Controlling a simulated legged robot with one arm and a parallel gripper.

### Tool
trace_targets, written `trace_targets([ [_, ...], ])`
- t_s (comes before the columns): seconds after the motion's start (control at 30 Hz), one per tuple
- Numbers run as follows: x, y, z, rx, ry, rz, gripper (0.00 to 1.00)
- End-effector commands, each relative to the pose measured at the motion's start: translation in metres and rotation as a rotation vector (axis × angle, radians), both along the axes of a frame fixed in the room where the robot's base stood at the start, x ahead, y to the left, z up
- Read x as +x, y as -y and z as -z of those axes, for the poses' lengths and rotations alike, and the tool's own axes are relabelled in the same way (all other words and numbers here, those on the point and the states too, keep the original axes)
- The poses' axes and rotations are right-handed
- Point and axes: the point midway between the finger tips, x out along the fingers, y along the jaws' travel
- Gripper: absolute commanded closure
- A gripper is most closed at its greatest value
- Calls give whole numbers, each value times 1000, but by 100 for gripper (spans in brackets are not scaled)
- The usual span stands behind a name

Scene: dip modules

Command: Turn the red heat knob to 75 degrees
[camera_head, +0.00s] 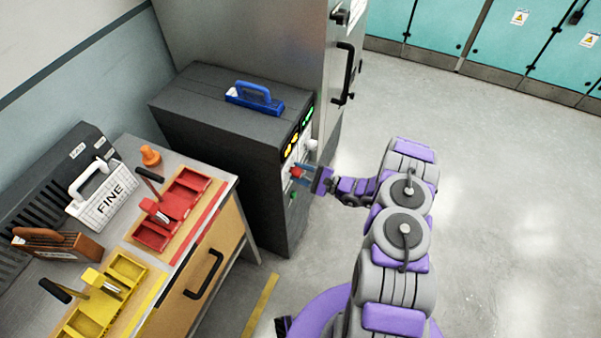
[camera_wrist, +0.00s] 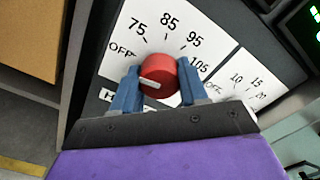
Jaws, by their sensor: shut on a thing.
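The red heat knob (camera_wrist: 158,76) sits on a white dial plate (camera_wrist: 122,52) marked OFF, 75, 85, 95 and 105. A pale pointer line on the knob lies toward the left, roughly on the OFF side. My gripper (camera_wrist: 158,92) has its two blue fingers on either side of the knob, shut on it. In the head view the red knob (camera_head: 296,172) shows small on the front of the dark cabinet (camera_head: 225,135), with my gripper (camera_head: 303,172) at it. The dial's lower part is hidden by my gripper.
A second dial (camera_wrist: 240,85) with smaller numbers is to the right of the heat dial. A blue-handled block (camera_head: 255,98) lies on the cabinet. A bench with a red tray (camera_head: 178,205) and a yellow tray (camera_head: 105,292) stands at left. Floor at right is clear.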

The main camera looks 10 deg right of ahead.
Motion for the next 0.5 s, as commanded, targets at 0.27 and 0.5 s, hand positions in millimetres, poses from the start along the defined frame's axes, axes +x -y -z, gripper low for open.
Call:
trace_targets([
  [0.27,0,-1,2,104,-146,0,87],
  [0.5,0,0,3,217,-302,1,87],
])
